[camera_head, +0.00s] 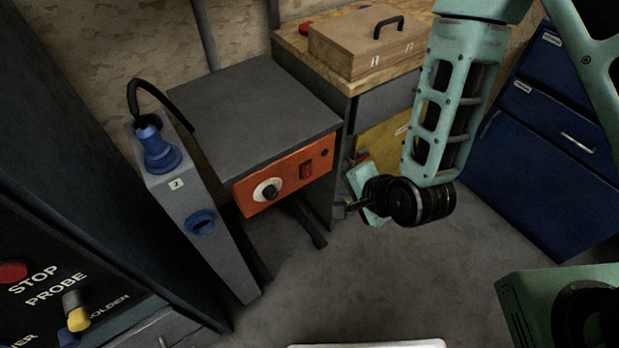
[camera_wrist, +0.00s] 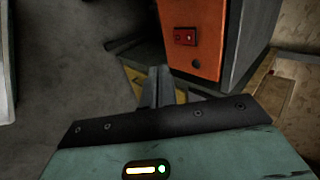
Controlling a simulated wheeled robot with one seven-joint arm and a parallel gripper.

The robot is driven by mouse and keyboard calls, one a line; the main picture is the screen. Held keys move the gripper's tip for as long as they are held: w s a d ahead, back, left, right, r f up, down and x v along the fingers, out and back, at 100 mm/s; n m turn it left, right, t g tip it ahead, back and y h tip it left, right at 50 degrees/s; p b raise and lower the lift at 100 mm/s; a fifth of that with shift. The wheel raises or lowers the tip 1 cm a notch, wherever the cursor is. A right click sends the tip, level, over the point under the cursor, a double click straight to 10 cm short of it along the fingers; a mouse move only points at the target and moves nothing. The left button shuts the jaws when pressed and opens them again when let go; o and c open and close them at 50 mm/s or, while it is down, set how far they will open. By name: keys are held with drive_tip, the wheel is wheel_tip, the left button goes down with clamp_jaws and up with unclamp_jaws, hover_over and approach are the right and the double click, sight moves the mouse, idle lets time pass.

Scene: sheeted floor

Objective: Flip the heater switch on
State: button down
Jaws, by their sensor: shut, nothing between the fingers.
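The heater is a dark grey, flat-topped unit (camera_head: 255,110) with an orange front panel (camera_head: 287,178). Its red rocker switch (camera_head: 306,170) sits on the right part of the panel, beside a white dial with a black knob (camera_head: 267,190). In the wrist view the red switch (camera_wrist: 185,37) shows on the orange panel (camera_wrist: 197,62), up and right of the fingertips. I cannot tell which way the switch is set. My gripper (camera_head: 341,209) is shut and empty, to the right of the panel and apart from the switch. Its closed fingers also show in the wrist view (camera_wrist: 158,82).
A wooden-topped bench (camera_head: 342,62) carrying a wooden case (camera_head: 365,45) stands behind the heater's right side. A grey post (camera_head: 185,195) with blue sockets stands left. Blue drawers (camera_head: 545,140) stand right. A dark control panel (camera_head: 60,265) is front left. The middle floor is clear.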

sight(307, 171)
drive_tip(key=shift+w+f, duration=0.1)
drive_tip(key=shift+f, duration=0.05)
idle(0.3)
drive_tip(key=b+x, duration=0.2)
drive_tip(key=b, duration=0.6)
drive_tip(key=shift+w+f, duration=0.1)
drive_tip(key=shift+f, duration=0.15)
drive_tip(key=shift+f+b, duration=0.1)
drive_tip(key=shift+b, duration=0.35)
drive_tip(key=w+a+f, duration=0.5)
drive_tip(key=w, duration=0.2)
drive_tip(key=shift+w+a+f, duration=0.15)
drive_tip(key=shift+w+f, duration=0.1)
drive_tip(key=shift+w, duration=0.05)
